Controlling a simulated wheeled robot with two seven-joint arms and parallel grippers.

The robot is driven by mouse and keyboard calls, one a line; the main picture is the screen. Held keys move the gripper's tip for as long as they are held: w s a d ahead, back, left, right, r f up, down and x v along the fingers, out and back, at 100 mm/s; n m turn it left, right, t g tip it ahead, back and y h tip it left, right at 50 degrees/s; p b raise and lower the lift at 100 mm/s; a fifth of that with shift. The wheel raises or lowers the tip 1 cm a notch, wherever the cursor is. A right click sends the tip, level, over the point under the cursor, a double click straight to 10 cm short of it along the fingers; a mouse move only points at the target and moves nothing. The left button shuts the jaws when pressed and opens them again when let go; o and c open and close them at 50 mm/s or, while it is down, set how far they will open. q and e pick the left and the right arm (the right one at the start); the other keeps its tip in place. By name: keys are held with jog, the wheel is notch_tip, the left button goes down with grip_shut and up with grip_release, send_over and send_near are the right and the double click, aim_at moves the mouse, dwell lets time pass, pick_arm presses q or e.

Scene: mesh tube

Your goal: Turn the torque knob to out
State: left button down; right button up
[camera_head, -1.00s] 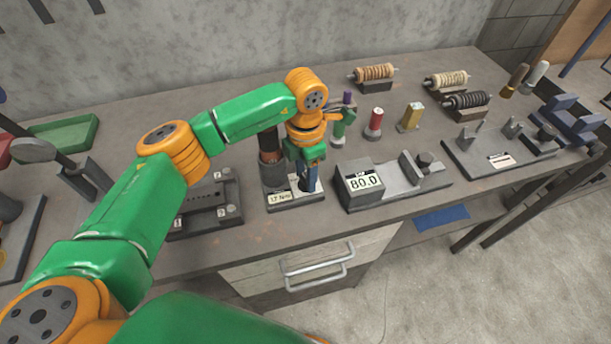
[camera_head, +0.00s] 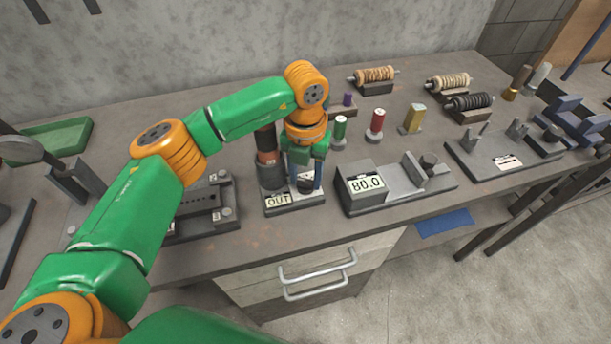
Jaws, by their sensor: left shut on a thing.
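The torque device (camera_head: 300,200) sits near the front edge of the bench, a flat grey base with a small label plate (camera_head: 278,201) that reads OUT. A dark round post with an orange-brown band (camera_head: 266,145) stands at its left rear. My left gripper (camera_head: 305,182) points down over the right part of the base. It is shut on the dark torque knob (camera_head: 305,185), with a blue finger showing on its right side. The knob is partly hidden by the gripper. My right gripper is not in view.
A grey unit reading 80.0 (camera_head: 367,184) stands close on the right. A dark slotted block (camera_head: 205,205) is close on the left, partly behind my arm. A drawer (camera_head: 318,268) is below the bench edge.

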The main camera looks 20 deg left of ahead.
aim_at(305, 181)
pick_arm(q)
jog(key=shift+n, duration=0.4)
jog(key=shift+c, duration=1.8)
grip_release()
jog(key=shift+r+b, duration=0.3)
jog(key=shift+r, duration=0.05)
notch_tip(305, 181, up, 6)
jog(key=shift+r+b, duration=0.25)
jog(key=shift+b, duration=0.3)
